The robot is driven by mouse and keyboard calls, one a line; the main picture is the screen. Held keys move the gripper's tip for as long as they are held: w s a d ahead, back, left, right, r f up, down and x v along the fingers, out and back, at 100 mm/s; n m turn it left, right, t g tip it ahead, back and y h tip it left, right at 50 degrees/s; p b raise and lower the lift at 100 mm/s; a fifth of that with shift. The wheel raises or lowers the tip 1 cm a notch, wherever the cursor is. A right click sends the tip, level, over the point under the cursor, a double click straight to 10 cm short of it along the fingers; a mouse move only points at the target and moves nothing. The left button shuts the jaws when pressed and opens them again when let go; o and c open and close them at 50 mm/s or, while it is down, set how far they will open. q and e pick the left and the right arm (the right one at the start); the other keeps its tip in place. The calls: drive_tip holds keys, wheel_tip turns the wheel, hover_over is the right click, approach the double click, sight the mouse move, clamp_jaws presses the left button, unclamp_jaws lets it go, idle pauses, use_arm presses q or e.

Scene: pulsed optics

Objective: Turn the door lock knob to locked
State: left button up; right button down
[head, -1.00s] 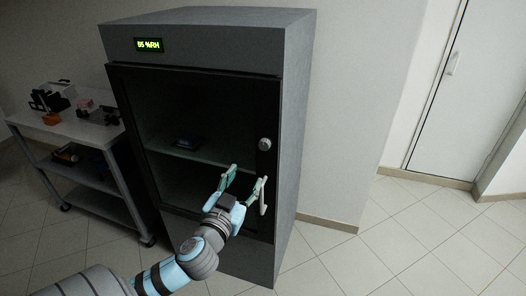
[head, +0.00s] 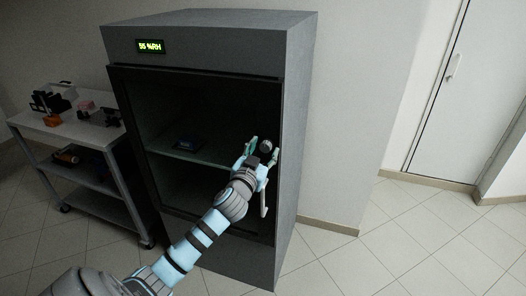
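The door lock knob (head: 266,147) is a small round knob at the right edge of the dark glass cabinet door (head: 190,110). My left gripper (head: 264,146) is at the knob, with one finger on each side of it. The fingers are spread, and I cannot tell whether they touch the knob. The pale vertical door handle (head: 264,198) is just below, partly hidden by the gripper. The door looks shut. My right gripper is not in view.
The grey cabinet (head: 296,130) has a lit humidity display (head: 150,46) at its top left. A dark item (head: 188,143) lies on the shelf behind the glass. A loaded cart (head: 75,130) stands at left. The floor at right is clear.

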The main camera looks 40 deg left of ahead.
use_arm(q)
drive_tip(key=c, duration=1)
drive_tip(key=shift+o, duration=0.2)
drive_tip(key=shift+m, duration=0.4)
drive_tip(key=m+p, duration=0.2)
drive_tip(key=shift+r+m, duration=0.1)
drive_tip(key=shift+m, duration=0.2)
drive_tip(key=m+p, duration=0.2)
drive_tip(key=m, duration=0.3)
drive_tip(key=shift+m+p, duration=0.3)
drive_tip(key=shift+p, duration=0.1)
drive_tip(key=m+p, duration=0.2)
drive_tip(key=m, duration=0.3)
drive_tip(key=shift+m+p, duration=0.5)
drive_tip(key=shift+m, duration=1.5)
drive_tip(key=shift+f, duration=0.2)
